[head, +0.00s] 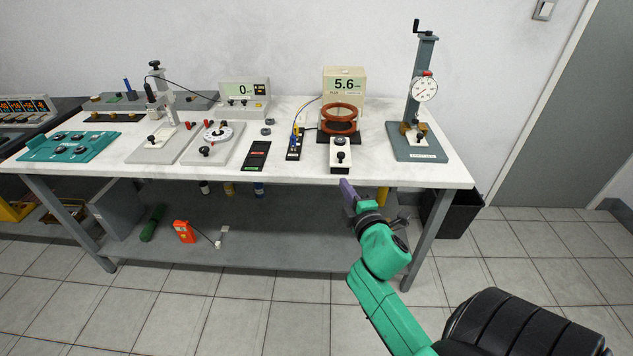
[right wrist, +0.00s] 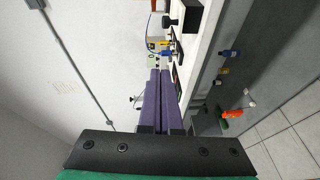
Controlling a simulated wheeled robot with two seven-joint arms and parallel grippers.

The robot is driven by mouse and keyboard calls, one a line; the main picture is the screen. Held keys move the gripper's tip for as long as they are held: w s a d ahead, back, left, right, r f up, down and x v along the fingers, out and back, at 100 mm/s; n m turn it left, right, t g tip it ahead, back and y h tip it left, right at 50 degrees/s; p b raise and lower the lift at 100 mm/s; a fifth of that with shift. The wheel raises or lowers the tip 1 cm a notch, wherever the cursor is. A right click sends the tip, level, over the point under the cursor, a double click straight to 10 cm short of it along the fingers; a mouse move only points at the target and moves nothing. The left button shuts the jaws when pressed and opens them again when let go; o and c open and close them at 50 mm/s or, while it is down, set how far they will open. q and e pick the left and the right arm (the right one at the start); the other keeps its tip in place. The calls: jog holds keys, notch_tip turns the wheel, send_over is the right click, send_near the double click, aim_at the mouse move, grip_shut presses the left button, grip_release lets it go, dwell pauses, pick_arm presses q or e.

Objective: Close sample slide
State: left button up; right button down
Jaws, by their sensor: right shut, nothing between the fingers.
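I cannot tell for sure which fixture is the sample slide. A white block with a black knob (head: 340,155) sits at the bench's front edge, before the red coils (head: 341,119). A grey plate with a black knob and a white dial (head: 212,143) lies left of it, beside another grey plate carrying a post (head: 153,147). My right gripper (head: 345,186) has purple fingers, in front of the bench edge just below the white block and apart from it. The fingers are shut and empty; they also show in the right wrist view (right wrist: 158,75). My left gripper is out of view.
The white bench (head: 290,175) also bears a dial gauge stand (head: 423,95) at right, a readout showing 5.6 (head: 345,83), a black strip (head: 256,155) and a teal panel (head: 68,147). An orange meter (head: 184,231) stands on the lower shelf. Floor before the bench is clear.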

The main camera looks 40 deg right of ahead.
aim_at(341, 162)
jog(key=d+x, duration=0.1)
jog(key=x, duration=0.7)
jog(key=s+d+p+x, duration=0.1)
jog(key=x, duration=0.3)
jog(key=shift+w+d+f, duration=0.35)
jog(key=shift+d+f, duration=0.05)
jog(key=shift+d, duration=0.1)
jog(key=shift+w+d+f, duration=0.1)
jog(key=shift+d, duration=0.2)
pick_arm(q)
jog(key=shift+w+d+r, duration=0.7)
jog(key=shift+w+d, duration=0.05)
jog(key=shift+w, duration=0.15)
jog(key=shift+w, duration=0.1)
